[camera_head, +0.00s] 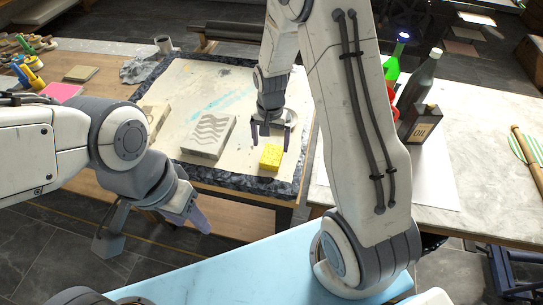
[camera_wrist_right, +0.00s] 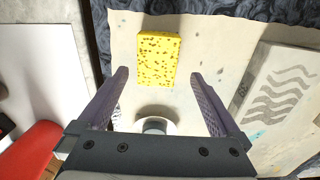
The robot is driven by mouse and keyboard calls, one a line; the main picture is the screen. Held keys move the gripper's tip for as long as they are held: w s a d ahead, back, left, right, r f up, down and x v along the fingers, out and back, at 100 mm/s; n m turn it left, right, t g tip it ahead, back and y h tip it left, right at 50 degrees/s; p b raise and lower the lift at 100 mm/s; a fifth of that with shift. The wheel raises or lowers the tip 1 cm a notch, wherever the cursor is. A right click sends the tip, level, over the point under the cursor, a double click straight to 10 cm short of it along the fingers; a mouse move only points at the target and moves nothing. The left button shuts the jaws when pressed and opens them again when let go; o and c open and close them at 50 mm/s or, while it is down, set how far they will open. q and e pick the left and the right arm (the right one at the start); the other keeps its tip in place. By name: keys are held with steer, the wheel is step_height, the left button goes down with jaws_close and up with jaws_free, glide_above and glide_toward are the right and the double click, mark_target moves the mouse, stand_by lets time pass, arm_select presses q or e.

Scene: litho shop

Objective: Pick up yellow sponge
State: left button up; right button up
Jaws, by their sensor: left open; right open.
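The yellow sponge (camera_head: 271,157) lies flat on the pale board (camera_head: 180,118) near its front right corner in the head view. In the right wrist view the sponge (camera_wrist_right: 159,59) shows beyond the fingertips, roughly centred between them, with dark specks on its top. My right gripper (camera_head: 270,140) is open and empty, above the board just behind the sponge; in the wrist view its two fingers (camera_wrist_right: 162,75) are spread wide apart. My left gripper (camera_head: 192,222) is at the lower left, away from the sponge and in front of the table edge; its jaws are open.
A grey block with wavy lines (camera_head: 208,135) lies left of the sponge, with another block (camera_head: 155,117) farther left. A dark bottle (camera_head: 419,82), a green bottle (camera_head: 392,66) and an oil can (camera_head: 420,123) stand on the right-hand table. A white cup-like round thing (camera_wrist_right: 155,122) shows between the fingers.

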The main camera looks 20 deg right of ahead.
mark_target(272, 154)
steer(key=f, duration=0.3)
steer(key=f+p, duration=0.1)
steer(key=f, duration=0.1)
steer(key=shift+s+d, duration=0.1)
steer(key=shift+s, duration=0.25)
steer(key=shift+f, duration=0.35)
steer(key=shift+c, duration=0.3)
steer(key=c, duration=1.2)
steer(key=shift+w+r, duration=0.1)
steer(key=shift+r, duration=0.05)
